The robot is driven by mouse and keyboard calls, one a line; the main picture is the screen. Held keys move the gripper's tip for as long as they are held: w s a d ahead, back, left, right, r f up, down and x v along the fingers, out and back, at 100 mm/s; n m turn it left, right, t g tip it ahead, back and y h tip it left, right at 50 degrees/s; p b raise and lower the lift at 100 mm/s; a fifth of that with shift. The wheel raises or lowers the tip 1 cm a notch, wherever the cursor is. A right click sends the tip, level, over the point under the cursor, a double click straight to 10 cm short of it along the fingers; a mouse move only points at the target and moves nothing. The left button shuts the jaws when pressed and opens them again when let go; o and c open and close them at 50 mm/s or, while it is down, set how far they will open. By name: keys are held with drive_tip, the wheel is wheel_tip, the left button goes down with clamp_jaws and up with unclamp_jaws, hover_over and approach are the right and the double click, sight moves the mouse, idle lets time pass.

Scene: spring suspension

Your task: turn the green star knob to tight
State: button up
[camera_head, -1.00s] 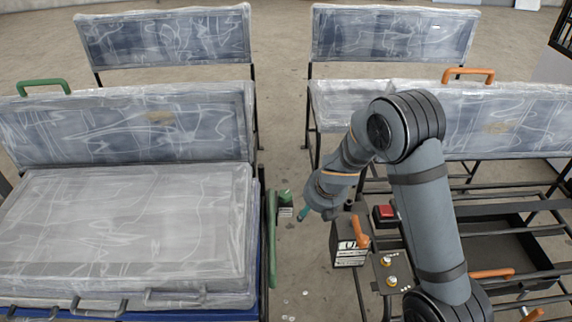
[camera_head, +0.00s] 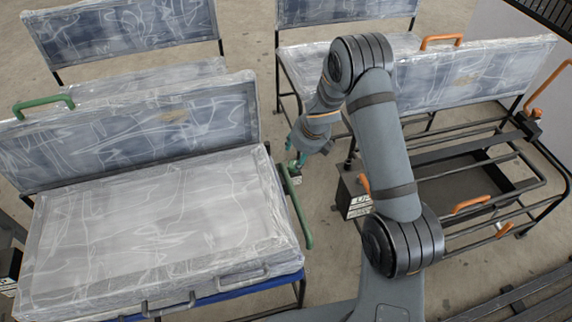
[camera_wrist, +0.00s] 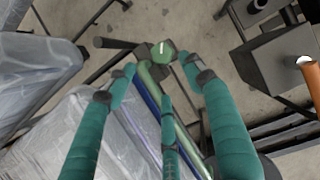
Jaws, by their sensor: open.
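The green star knob (camera_wrist: 163,50) shows in the wrist view, just beyond my fingertips, with a pale line across its face. It sits on a dark mount near the end of a green bar (camera_wrist: 156,86). My gripper (camera_wrist: 157,74) is open, with teal fingers spread on either side of the view and a third finger low in the middle. None of the fingers visibly touches the knob. In the head view my gripper (camera_head: 298,160) is at the right corner of the left seat, above a small labelled block (camera_head: 294,178); the knob cannot be made out there.
The plastic-wrapped left seat (camera_head: 165,215) has a green side bar (camera_head: 297,208) close to my gripper. A dark labelled box (camera_head: 352,197) with an orange lever stands to the right. The bare seat frame (camera_head: 470,165) lies beyond it. Open floor separates the seats.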

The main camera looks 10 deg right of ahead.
sight(294, 165)
drive_tip(key=x, duration=0.3)
drive_tip(key=b+x, duration=0.1)
drive_tip(key=x, duration=0.2)
drive_tip(key=b+x, duration=0.1)
drive_tip(key=x, duration=0.3)
drive_tip(key=shift+d, duration=0.3)
drive_tip(key=c, duration=0.3)
drive_tip(key=c, duration=0.8)
drive_tip(key=shift+r, duration=0.1)
drive_tip(key=shift+c, duration=0.2)
drive_tip(key=shift+w+a+m+h+b, duration=0.15)
drive_tip(key=shift+m+h+b, duration=0.15)
drive_tip(key=shift+m+b, duration=0.5)
drive_tip(key=shift+m+h, duration=0.3)
drive_tip(key=shift+m, duration=0.6)
drive_tip(key=o, duration=1.1)
drive_tip(key=shift+o, duration=0.2)
drive_tip(key=shift+s, duration=0.2)
